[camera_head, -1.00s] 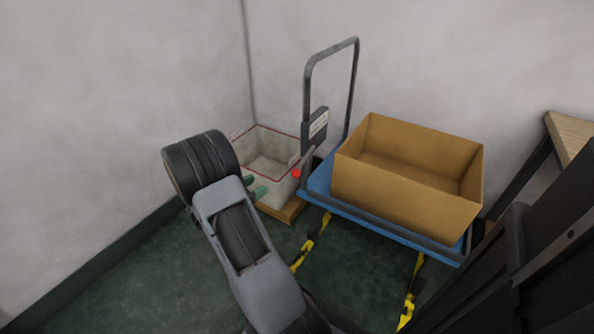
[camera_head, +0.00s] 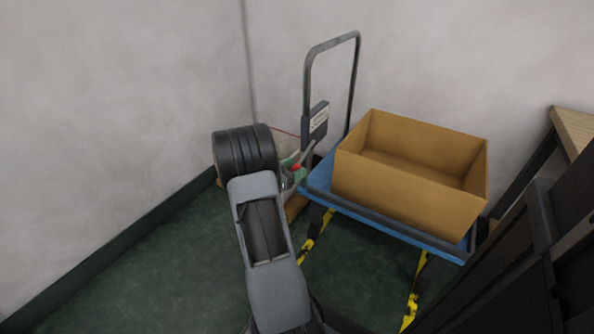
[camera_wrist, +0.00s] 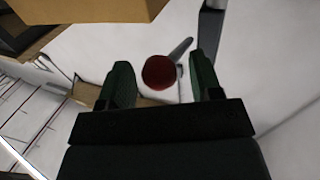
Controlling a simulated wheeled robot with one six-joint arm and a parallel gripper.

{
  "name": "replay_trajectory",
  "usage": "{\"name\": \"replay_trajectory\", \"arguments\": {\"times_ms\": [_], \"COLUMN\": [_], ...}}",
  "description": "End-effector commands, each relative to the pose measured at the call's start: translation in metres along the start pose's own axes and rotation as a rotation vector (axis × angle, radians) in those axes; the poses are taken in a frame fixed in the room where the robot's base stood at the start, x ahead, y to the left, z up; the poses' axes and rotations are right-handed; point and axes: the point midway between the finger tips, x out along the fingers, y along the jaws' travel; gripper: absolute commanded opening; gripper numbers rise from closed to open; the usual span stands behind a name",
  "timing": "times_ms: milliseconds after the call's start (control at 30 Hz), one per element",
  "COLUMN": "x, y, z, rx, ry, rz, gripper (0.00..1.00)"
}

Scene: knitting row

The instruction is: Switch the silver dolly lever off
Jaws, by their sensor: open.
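The silver lever (camera_head: 308,153) sits on the left side of the blue dolly (camera_head: 320,178), below a dark box with a pale label on the handle post. Its red knob (camera_head: 295,167) points down and to the left. In the wrist view the dark red knob (camera_wrist: 158,72) lies between the two green fingers, with the silver rod (camera_wrist: 181,49) running up and right behind it. My gripper (camera_wrist: 161,66) is open, with a gap on each side of the knob. In the head view my gripper (camera_head: 290,174) is partly hidden behind my wrist.
An open cardboard box (camera_head: 405,195) stands on the dolly, right of the lever. The dolly's grey handle (camera_head: 308,85) rises behind. A pale bin with a red rim (camera_head: 287,131) is mostly hidden behind my arm. Walls close the corner; green floor (camera_head: 150,270) is free on the left.

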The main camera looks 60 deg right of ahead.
Motion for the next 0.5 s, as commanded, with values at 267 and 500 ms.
{"name": "replay_trajectory", "arguments": {"times_ms": [267,500], "x": [0.0107,0.0106], "y": [0.0000,0.0000], "z": [-0.0005,-0.0006], "rx": [0.000,0.000], "ry": [0.000,0.000], "rz": [0.000,0.000], "gripper": [0.59,0.57]}}
